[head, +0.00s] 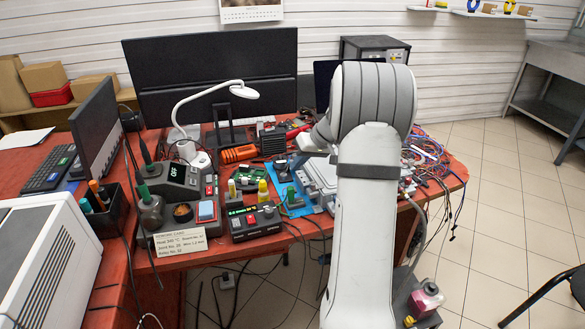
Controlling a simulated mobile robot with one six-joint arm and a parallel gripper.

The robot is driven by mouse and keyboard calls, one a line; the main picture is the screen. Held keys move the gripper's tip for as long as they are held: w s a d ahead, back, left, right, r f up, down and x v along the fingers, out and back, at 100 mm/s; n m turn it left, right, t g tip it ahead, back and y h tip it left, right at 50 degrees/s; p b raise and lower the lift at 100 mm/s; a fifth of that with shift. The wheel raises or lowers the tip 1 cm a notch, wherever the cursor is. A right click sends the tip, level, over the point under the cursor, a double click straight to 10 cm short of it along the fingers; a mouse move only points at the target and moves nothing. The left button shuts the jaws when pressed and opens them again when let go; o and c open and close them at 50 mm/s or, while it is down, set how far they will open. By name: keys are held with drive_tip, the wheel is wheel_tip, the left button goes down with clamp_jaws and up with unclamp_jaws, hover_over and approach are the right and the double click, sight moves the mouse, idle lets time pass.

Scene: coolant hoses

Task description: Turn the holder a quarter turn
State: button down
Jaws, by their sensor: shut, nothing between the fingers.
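My arm (365,220) rises through the right middle of the head view and bends over the red bench. Its far end is turned away behind my own links, so my gripper is hidden. A pale grey frame-like fixture (317,173) sits on the bench just left of my arm and is partly covered by it. It may be the holder, but I cannot tell for certain. A blue mat (297,211) shows beside it, with a small dark device (281,166) nearby.
Left of the fixture are a green circuit board (253,177), a black control box (255,222) and a soldering station (170,180). A white lamp (243,91) arches in front of a large monitor (215,75). Tangled wires (425,152) lie on the right.

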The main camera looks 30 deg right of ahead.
drive_tip(key=x, duration=0.7)
drive_tip(key=shift+a+f, duration=0.2)
drive_tip(key=shift+f, duration=0.1)
drive_tip(key=a, duration=0.2)
drive_tip(key=shift+w+a+f, duration=0.15)
drive_tip(key=shift+a+f, duration=0.05)
drive_tip(key=shift+a, duration=0.05)
drive_tip(key=shift+a+f, duration=0.15)
drive_tip(key=shift+a, duration=0.5)
drive_tip(key=shift+a+f+b, duration=0.2)
drive_tip(key=shift+a+b, duration=0.15)
drive_tip(key=shift+b, duration=0.45)
drive_tip(key=shift+a+r+b, duration=0.1)
drive_tip(key=shift+a+b, duration=0.2)
drive_tip(key=shift+b, duration=0.1)
drive_tip(key=shift+r, duration=0.1)
